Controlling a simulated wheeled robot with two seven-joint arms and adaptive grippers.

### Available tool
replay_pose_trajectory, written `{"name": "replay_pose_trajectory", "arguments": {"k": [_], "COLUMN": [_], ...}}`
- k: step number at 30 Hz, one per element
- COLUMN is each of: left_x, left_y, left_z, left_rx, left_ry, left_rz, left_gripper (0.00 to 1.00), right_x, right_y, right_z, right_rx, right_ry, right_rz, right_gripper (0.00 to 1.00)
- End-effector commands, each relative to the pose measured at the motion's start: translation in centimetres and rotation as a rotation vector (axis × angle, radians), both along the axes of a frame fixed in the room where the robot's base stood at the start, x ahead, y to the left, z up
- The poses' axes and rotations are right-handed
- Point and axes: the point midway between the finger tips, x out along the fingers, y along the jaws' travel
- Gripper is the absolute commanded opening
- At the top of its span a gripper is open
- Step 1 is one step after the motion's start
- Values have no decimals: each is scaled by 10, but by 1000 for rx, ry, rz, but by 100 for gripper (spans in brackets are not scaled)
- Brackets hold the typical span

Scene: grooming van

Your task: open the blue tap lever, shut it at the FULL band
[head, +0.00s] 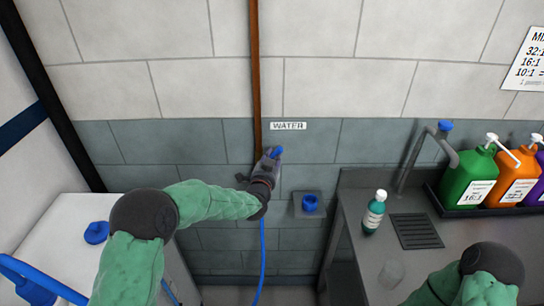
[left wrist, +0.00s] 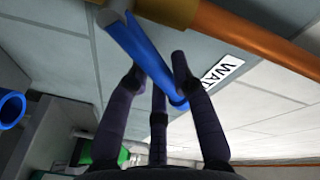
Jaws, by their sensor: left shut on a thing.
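The blue tap lever (left wrist: 145,55) runs from a brass fitting (left wrist: 168,10) on the copper pipe, seen in the left wrist view. My left gripper (left wrist: 157,70) is shut on the lever, with dark fingers on both sides of it. In the head view my left gripper (head: 262,172) is at the tap below the WATER sign, and a bit of the blue lever (head: 276,152) shows past it. The gripper hides most of the tap there. No FULL band can be made out. My right gripper is out of view; only its arm shows at the lower right.
A blue hose (head: 262,255) hangs below the tap. A blue cup-like holder (head: 310,203) is on the wall to its right. A white surface (head: 60,220) lies left.

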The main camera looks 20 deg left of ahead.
Motion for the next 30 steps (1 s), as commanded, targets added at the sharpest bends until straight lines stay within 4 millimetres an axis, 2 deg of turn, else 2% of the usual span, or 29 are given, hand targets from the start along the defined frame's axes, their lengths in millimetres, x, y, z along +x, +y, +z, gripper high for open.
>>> {"name": "replay_pose_trajectory", "arguments": {"k": [18, 30], "left_x": [4, 4], "left_y": [-15, -15], "left_z": [-27, -43], "left_rx": [491, 716], "left_ry": [144, 208], "left_rz": [-2, -2], "left_gripper": [0, 0], "right_x": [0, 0], "right_y": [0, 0], "right_z": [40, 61], "right_rx": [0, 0], "right_ry": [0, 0], "right_rz": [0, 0], "right_gripper": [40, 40]}}
